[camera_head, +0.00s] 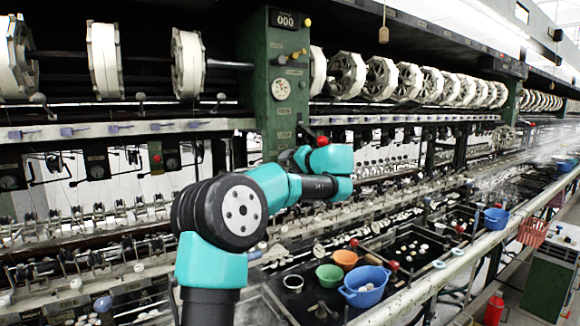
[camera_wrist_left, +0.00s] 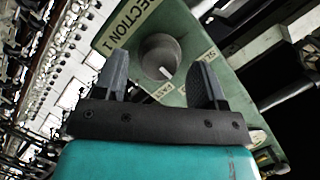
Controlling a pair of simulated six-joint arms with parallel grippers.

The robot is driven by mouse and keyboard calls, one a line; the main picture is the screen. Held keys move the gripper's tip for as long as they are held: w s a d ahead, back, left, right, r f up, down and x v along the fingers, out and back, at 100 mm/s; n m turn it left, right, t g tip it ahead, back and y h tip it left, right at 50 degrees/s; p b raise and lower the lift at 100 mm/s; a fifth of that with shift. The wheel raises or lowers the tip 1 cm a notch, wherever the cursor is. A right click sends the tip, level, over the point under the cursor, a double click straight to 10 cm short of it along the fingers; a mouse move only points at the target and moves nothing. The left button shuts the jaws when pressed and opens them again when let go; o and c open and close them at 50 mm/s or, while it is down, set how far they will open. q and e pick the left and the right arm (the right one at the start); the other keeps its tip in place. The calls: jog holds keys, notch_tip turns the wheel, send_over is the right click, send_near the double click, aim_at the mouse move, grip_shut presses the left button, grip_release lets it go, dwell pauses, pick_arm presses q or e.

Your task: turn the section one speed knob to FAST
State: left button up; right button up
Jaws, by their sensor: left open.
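The section one speed knob (camera_wrist_left: 158,54) is a round dark grey knob with a white pointer mark. It sits on a green panel (camera_wrist_left: 187,28) labelled SECTION 1. A SLOW label shows to its right and a partly hidden FAST label (camera_wrist_left: 160,91) below it. The white mark points down and slightly right, roughly between the labels. My left gripper (camera_wrist_left: 161,60) is open, one finger on each side of the knob in the picture; I cannot tell whether they touch it. In the head view my left arm reaches the green column, hiding fingers and knob. My right gripper is not in view.
The green column (camera_head: 278,75) carries a counter and a dial. White reels (camera_head: 103,60) line the machine. Blue (camera_head: 365,285), green (camera_head: 329,275) and orange (camera_head: 344,259) bowls sit on the basins in front. A red fire extinguisher (camera_head: 493,309) stands at lower right.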

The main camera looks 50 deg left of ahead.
pick_arm(q)
jog(key=shift+a+f, duration=0.1)
jog(key=shift+a, duration=0.25)
jog(key=shift+c, duration=0.4)
jog(key=c, duration=0.8)
jog(key=shift+c, duration=0.2)
jog(key=shift+m, duration=0.4)
jog(key=m+g+y, duration=0.1)
jog(key=m, duration=0.2)
jog(key=m+g+y, duration=0.1)
jog(key=m, duration=0.2)
jog(key=shift+w+f+m, duration=0.1)
jog(key=shift+f+m, duration=0.1)
jog(key=shift+m, duration=0.2)
